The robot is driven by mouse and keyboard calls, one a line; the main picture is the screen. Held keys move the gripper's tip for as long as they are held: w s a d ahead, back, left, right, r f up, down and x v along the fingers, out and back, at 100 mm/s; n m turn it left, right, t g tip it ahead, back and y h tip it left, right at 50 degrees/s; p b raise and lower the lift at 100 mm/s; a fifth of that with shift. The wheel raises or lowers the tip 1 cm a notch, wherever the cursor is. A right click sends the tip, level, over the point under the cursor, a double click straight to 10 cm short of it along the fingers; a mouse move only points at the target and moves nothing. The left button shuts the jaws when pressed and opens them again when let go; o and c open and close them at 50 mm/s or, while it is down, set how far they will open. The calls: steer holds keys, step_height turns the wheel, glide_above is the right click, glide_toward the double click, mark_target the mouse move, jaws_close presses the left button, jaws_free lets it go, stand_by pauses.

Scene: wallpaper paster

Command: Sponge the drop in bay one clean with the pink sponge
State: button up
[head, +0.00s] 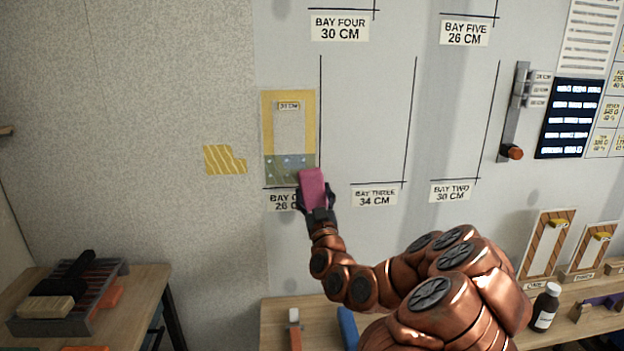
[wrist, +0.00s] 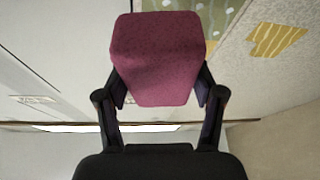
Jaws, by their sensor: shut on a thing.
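My gripper (head: 316,203) is shut on the pink sponge (head: 312,186), holding it upright by its lower part. In the wrist view the sponge (wrist: 158,58) sits between the two fingers (wrist: 158,98). In the head view it is at the lower right corner of the drop in bay one (head: 270,135), a yellow-bordered sheet with a pale middle and a grey-green lower band with light spots. The drop also shows in the wrist view (wrist: 220,14), behind the sponge. I cannot tell whether the sponge touches it. The sponge and gripper partly hide the bay one label (head: 281,203).
A yellow striped patch (head: 225,160) is on the wall left of the drop. A bench (head: 275,313) runs below, with a dark bottle (head: 544,307). A rack with brushes (head: 68,295) stands on the left table.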

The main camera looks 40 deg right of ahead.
steer(key=shift+s+d+r, duration=0.4)
steer(key=shift+d+r, duration=0.35)
steer(key=shift+a+f+b, duration=0.1)
steer(key=shift+f+b, duration=0.1)
steer(key=shift+b, duration=0.5)
steer(key=w+d, duration=0.4)
steer(key=w, duration=0.1)
steer(key=shift+r, duration=0.15)
steer(key=shift+w+d, duration=0.8)
steer(key=shift+w, duration=0.25)
stand_by(3.6)
steer(key=shift+a, duration=0.1)
stand_by(0.3)
steer(key=shift+w+a, duration=0.6)
steer(key=shift+a, duration=0.25)
